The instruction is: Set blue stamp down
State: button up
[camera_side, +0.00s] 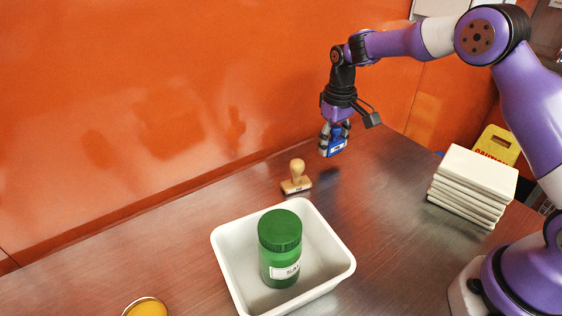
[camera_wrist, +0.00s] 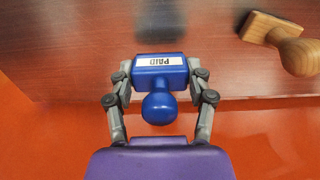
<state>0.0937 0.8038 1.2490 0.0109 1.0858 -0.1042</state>
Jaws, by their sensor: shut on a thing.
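The blue stamp (camera_side: 338,146) is held in my gripper (camera_side: 335,138) above the metal table (camera_side: 385,185), with its shadow on the table below. In the wrist view, my gripper (camera_wrist: 159,95) has its fingers closed on both sides of the blue stamp (camera_wrist: 160,108). The stamp has a round knob and a white label reading "PAID". The knob points toward the palm. The stamp appears clear of the table surface.
A wooden stamp (camera_side: 297,177) stands to the left of my gripper; it also shows in the wrist view (camera_wrist: 290,46). A white tray (camera_side: 228,262) holds a green jar (camera_side: 280,247). A stack of white tiles (camera_side: 473,183) is at right. An orange wall (camera_side: 150,100) rises behind. A yellow bowl (camera_side: 147,308) is at front left.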

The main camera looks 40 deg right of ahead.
jog(key=shift+f, duration=1.35)
jog(key=o, duration=1.1)
jog(key=shift+f, duration=0.1)
jog(key=shift+o, duration=0.2)
